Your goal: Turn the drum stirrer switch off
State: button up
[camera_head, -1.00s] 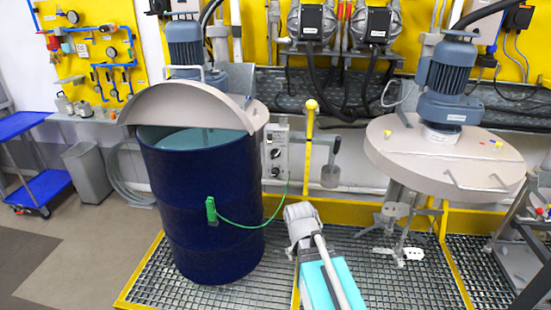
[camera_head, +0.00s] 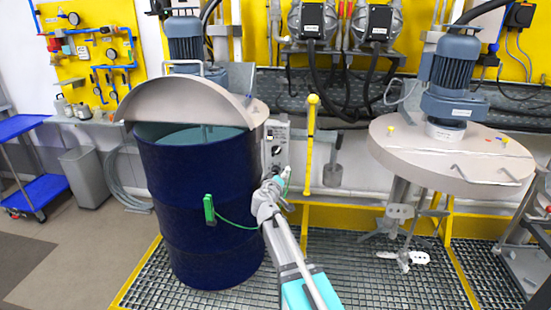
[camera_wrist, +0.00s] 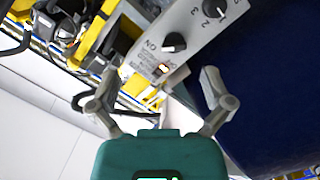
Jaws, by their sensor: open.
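The stirrer switch panel (camera_head: 276,136) is a light grey box beside the blue drum (camera_head: 200,210). In the wrist view the panel (camera_wrist: 190,32) carries a black switch knob (camera_wrist: 173,42) beside the letters ON, a small lit indicator (camera_wrist: 162,68), and a second black knob (camera_wrist: 212,9) on a numbered dial. My gripper (camera_head: 284,180) is just below the panel in the head view. It also shows in the wrist view (camera_wrist: 146,88), where its fingers are spread wide with nothing between them. The switch knob lies beyond the fingertips, apart from them. The arm hides the panel's lower part in the head view.
The drum stands close to the left of my gripper, with a green clamp (camera_head: 209,209) and cable on it. A yellow post (camera_head: 309,150) stands just right of the panel. A raised stirrer lid (camera_head: 450,160) is farther right. The grating (camera_head: 360,270) is open floor.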

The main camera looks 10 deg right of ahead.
aim_at(275, 153)
jog(key=w+a+n+t, duration=0.1)
jog(key=w+a+r+n+y, duration=0.1)
jog(key=a, duration=0.1)
jog(key=shift+w+a+t+y, duration=0.2)
jog(key=shift+t+y, duration=0.1)
jog(key=shift+t, duration=0.1)
jog(key=x, duration=1.3)
jog(key=shift+w+d+f, duration=0.1)
jog(key=shift+w+d, duration=0.05)
jog(key=shift+w, duration=0.15)
jog(key=c, duration=1.1)
jog(key=shift+c, duration=0.2)
